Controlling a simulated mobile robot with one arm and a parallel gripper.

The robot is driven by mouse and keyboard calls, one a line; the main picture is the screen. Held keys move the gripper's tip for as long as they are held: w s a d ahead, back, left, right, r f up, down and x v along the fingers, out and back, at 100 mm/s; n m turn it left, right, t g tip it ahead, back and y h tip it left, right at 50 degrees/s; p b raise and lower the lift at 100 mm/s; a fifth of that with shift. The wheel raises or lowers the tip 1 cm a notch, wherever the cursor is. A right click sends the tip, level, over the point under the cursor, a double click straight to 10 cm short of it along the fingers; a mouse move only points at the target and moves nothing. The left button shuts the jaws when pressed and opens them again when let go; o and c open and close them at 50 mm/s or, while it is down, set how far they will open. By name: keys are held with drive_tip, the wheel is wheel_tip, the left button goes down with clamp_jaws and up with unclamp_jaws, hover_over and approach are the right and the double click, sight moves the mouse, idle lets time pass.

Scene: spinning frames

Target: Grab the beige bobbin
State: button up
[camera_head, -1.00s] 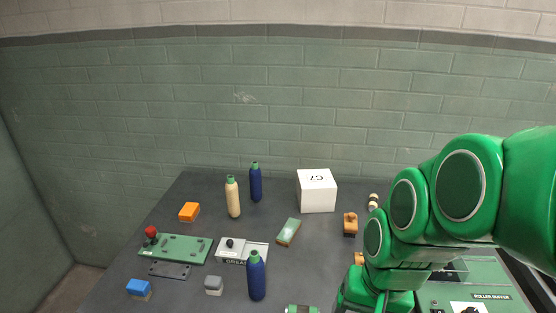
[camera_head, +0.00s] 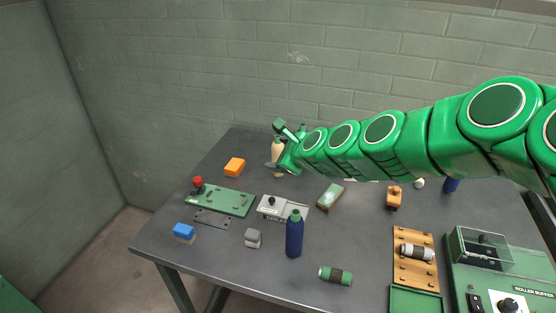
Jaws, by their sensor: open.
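My gripper (camera_head: 275,146) is open, reaching in from the right at the bobbin's height. One finger shows above and one below in the picture, with the bobbin seen between them. I cannot tell whether the fingers surround it or touch it.
A blue bobbin (camera_head: 294,236) stands at the front middle. An orange block (camera_head: 235,167) and a green panel with a red knob (camera_head: 228,202) lie to the left. A wooden rack (camera_head: 402,272) and a roller buffer machine (camera_head: 510,275) occupy the right.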

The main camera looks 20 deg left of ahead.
sight(279, 151)
drive_tip(key=w+a+f+m+t+h, duration=0.1)
drive_tip(key=w+f+m, duration=0.1)
drive_tip(key=w+m, duration=0.1)
drive_tip(key=w+a+f+m+t, duration=0.1)
drive_tip(key=w+f+m, duration=0.2)
drive_tip(key=w+m, duration=0.1)
drive_tip(key=w+f+m+t+h, duration=0.1)
drive_tip(key=w+f+m+t, duration=0.1)
drive_tip(key=m, duration=0.3)
drive_tip(key=shift+w+a+f+h, duration=0.3)
drive_tip(key=shift+w+a+f, duration=0.1)
drive_tip(key=shift+w+f, duration=0.25)
drive_tip(key=shift+d+x, duration=0.1)
drive_tip(key=shift+x, duration=1.35)
drive_tip(key=shift+d+x, duration=0.15)
drive_tip(key=shift+x, duration=2.4)
drive_tip(key=shift+r, duration=0.1)
drive_tip(key=c, duration=1.1)
